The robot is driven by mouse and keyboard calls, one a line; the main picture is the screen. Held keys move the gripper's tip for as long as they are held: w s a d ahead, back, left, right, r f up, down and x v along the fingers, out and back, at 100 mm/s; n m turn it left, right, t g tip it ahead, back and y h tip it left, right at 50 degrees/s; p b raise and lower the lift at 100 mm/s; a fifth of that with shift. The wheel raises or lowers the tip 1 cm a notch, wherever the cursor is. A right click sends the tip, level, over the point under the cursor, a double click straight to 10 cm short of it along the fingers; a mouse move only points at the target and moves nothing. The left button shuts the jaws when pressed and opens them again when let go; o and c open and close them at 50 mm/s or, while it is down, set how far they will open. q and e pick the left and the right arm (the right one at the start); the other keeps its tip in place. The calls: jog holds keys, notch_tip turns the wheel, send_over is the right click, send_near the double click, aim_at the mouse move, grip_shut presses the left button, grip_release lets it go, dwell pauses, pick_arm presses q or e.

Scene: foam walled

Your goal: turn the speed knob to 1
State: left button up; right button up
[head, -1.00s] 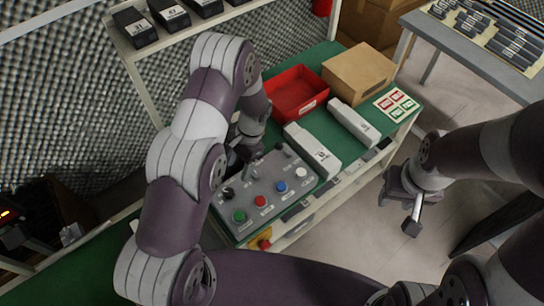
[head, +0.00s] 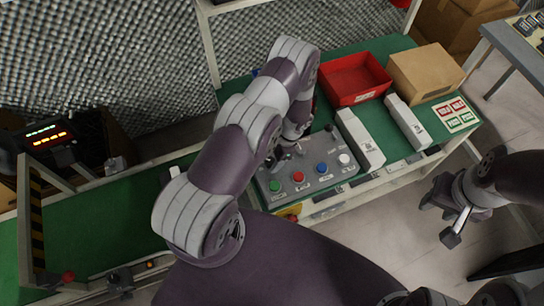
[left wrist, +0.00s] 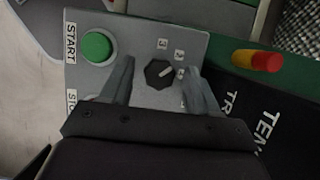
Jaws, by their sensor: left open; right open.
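The speed knob (left wrist: 158,73) is a dark faceted dial with a white pointer line angled to the upper right in the left wrist view. Printed numbers surround it; a 3 is readable, the others are too small to be sure of. My left gripper (left wrist: 159,64) is open, with one finger on each side of the knob and gaps visible. In the head view, my left gripper (head: 279,162) is low over the grey control panel (head: 312,184), and my arm and gripper hide the knob. My right gripper (head: 452,222) is open and empty, off the bench at the right.
A green button (left wrist: 96,47) marked START sits beside the knob. Red (head: 298,177), blue (head: 321,168) and white (head: 343,159) buttons line the panel. A white box (head: 361,138), a red bin (head: 356,78) and a cardboard box (head: 425,72) stand behind it.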

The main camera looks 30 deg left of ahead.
pick_arm(q)
jog(key=c, duration=1)
jog(key=shift+m, duration=0.4)
jog(key=m+t+y+b, duration=0.1)
jog(key=m+b, duration=0.1)
jog(key=m, duration=0.1)
jog(key=shift+d+f+m, duration=0.1)
jog(key=shift+m, duration=0.3)
jog(key=m+b, duration=0.1)
jog(key=m+t+b, duration=0.1)
jog(key=m+b, duration=0.1)
jog(key=shift+s+t+y, duration=0.15)
jog(key=shift+t+y, duration=0.15)
jog(key=shift+y, duration=0.1)
jog(key=shift+m+b, duration=0.5)
jog(key=shift+m, duration=0.3)
jog(key=shift+r, duration=0.2)
